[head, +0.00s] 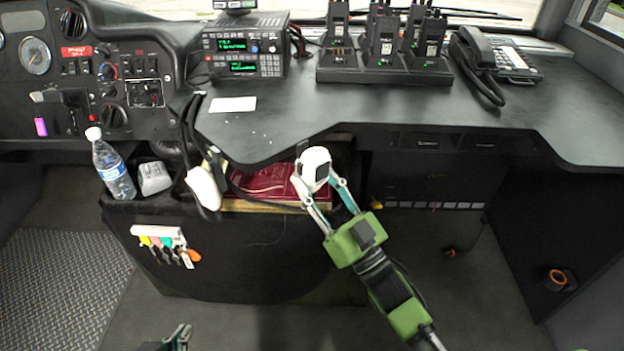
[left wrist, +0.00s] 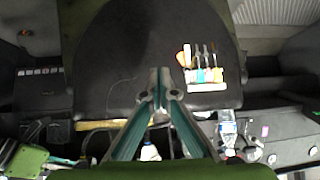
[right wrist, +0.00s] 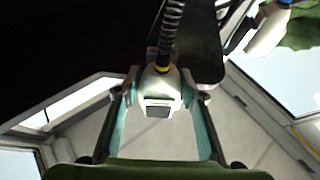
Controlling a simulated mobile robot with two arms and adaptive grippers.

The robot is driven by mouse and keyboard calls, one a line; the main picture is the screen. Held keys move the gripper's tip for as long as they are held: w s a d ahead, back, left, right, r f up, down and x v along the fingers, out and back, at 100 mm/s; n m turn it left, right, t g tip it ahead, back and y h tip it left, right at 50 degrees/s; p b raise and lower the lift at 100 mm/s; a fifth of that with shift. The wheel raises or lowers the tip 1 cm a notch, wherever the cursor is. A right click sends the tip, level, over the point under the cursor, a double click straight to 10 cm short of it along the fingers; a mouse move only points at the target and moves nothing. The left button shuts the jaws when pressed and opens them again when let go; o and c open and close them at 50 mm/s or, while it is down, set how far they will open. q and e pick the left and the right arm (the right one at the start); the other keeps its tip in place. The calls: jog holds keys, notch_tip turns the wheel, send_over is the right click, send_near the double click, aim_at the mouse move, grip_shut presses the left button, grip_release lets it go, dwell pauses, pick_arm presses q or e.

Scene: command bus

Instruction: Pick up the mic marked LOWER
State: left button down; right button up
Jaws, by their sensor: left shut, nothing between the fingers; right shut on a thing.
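A white mic (head: 315,168) with a dark patch is held between the fingers of my right gripper (head: 322,190), just off the desk's front edge. In the right wrist view this mic (right wrist: 161,92) sits between both fingertips (right wrist: 162,90), with a black coiled cord running up from it. A second white mic (head: 203,187) hangs left of it, by the desk edge. I cannot read a LOWER marking on either. My left gripper (head: 182,332) is low at the bottom edge of the head view. In the left wrist view its fingertips (left wrist: 159,78) meet, empty.
The black desk (head: 310,118) carries a radio unit (head: 240,50), a charger with several handsets (head: 385,68) and a phone (head: 485,52). A water bottle (head: 113,170) and a dark red book (head: 268,182) are below its edge.

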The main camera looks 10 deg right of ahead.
jog(key=shift+r+p, duration=0.35)
jog(key=shift+r, duration=0.05)
pick_arm(q)
jog(key=s+a+f+g, duration=0.2)
jog(key=s+f+g, duration=0.1)
jog(key=s, duration=0.3)
jog(key=shift+f+y, duration=0.2)
jog(key=shift+y, duration=0.2)
pick_arm(e)
jog(key=shift+r, duration=0.25)
pick_arm(q)
jog(key=shift+a, duration=0.1)
jog(key=shift+p, duration=0.3)
